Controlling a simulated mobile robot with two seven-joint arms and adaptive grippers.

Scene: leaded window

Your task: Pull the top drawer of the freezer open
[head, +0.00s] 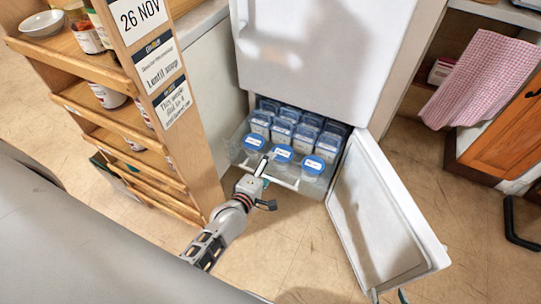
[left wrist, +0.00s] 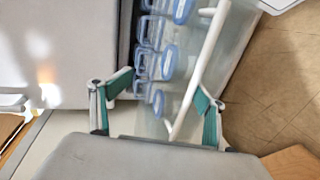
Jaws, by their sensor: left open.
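The freezer drawer (head: 311,189) is clear-fronted, with a white bar handle (left wrist: 202,66). It sticks out of the freezer's lower opening and holds several clear tubs with blue lids (head: 283,153). My left gripper (head: 264,171) is at the drawer front, by the handle. In the left wrist view my left gripper (left wrist: 165,90) has its teal-padded fingers wide apart. The bar runs between them, nearer the right finger; contact cannot be told. What seem to be my right gripper's tips (head: 388,296) just show at the bottom edge of the head view; the rest is cut off.
The freezer door (head: 380,215) stands swung open at the right of the drawer. A wooden shelf rack (head: 165,110) with jars and signs stands close on the left. A pink checked towel (head: 480,75) hangs at the right. The floor before the drawer is clear.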

